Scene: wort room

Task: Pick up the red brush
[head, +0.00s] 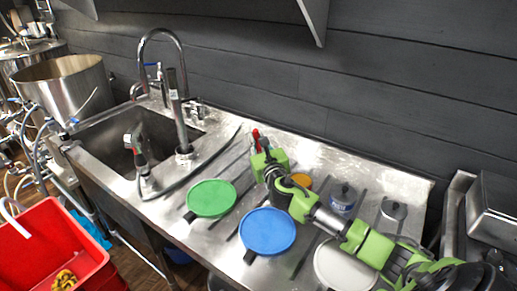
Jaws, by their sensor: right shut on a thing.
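The red brush (256,135) shows as a small red upright piece on the steel counter (330,163), towards the back near the wall. My right gripper (263,157) is at it, reaching in from the lower right, and is shut on it. The gripper's green and black body hides the lower part of the brush, so I cannot tell whether the brush touches the counter. My left gripper is not in view.
A green lid (211,198), a blue lid (267,231) and a white lid (343,266) lie along the counter's front. A labelled jar (343,198) stands right of my arm. A sink (130,140) with a tall faucet (161,34) is at left. A red crate (45,245) stands lower left.

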